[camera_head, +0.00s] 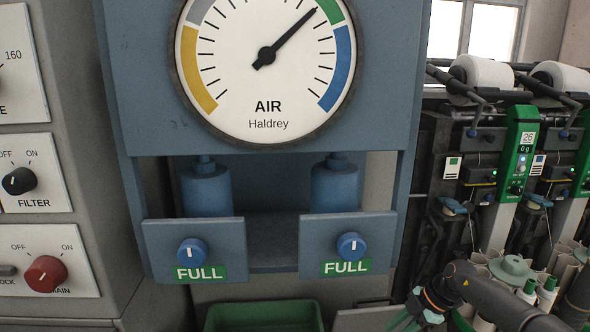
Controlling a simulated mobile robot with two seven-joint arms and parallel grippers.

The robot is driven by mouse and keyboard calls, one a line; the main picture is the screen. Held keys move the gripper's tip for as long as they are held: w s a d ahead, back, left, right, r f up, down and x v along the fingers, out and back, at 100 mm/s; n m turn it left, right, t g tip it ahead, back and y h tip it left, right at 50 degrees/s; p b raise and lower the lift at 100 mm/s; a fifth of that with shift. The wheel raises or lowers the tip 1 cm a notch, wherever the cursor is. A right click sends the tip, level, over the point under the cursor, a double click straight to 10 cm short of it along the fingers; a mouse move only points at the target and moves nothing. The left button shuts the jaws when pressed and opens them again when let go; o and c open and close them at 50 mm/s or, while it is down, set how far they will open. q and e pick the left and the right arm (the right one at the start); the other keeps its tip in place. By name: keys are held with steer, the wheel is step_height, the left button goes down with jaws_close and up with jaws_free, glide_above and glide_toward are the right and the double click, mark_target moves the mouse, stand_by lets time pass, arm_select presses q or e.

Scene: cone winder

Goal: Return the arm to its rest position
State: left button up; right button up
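My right arm (490,295) comes in from the lower right, bent, with dark links and an orange band near the wrist. My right gripper (408,320) is at the bottom edge, in front of the lower right of the blue cabinet. Its greenish fingers are partly cut off by the frame, so I cannot tell whether they are open or shut. No held object shows. My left arm and gripper are not in view.
The blue cabinet carries an AIR gauge (265,60), needle at the green band, and two knobs (192,251) (351,246) above FULL labels. A control panel (35,170) stands left, a green bin (265,316) below. Winding units (515,155) and cones (485,72) crowd the right.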

steer(key=s+a+f+m+t+y+p, duration=0.15)
steer(key=s+a+t+y, duration=0.3)
steer(key=a, duration=0.75)
steer(key=s+a+f+m+t+y+p, duration=0.15)
steer(key=s+a+m+t+y, duration=0.35)
steer(key=a, duration=0.8)
arm_select(q)
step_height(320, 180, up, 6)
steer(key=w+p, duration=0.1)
steer(key=p, duration=0.2)
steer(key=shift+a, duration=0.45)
arm_select(e)
steer(key=s+d+f+m+g+h, duration=0.1)
steer(key=s+d+f+m+h, duration=0.1)
steer(key=s+d+m+h, duration=0.3)
steer(key=s+d+f+m+h, duration=0.3)
steer(key=s+d+m+h, duration=0.3)
steer(key=s+d, duration=0.7)
steer(key=s+h, duration=0.1)
steer(key=s, duration=0.3)
steer(key=shift+g+h, duration=0.35)
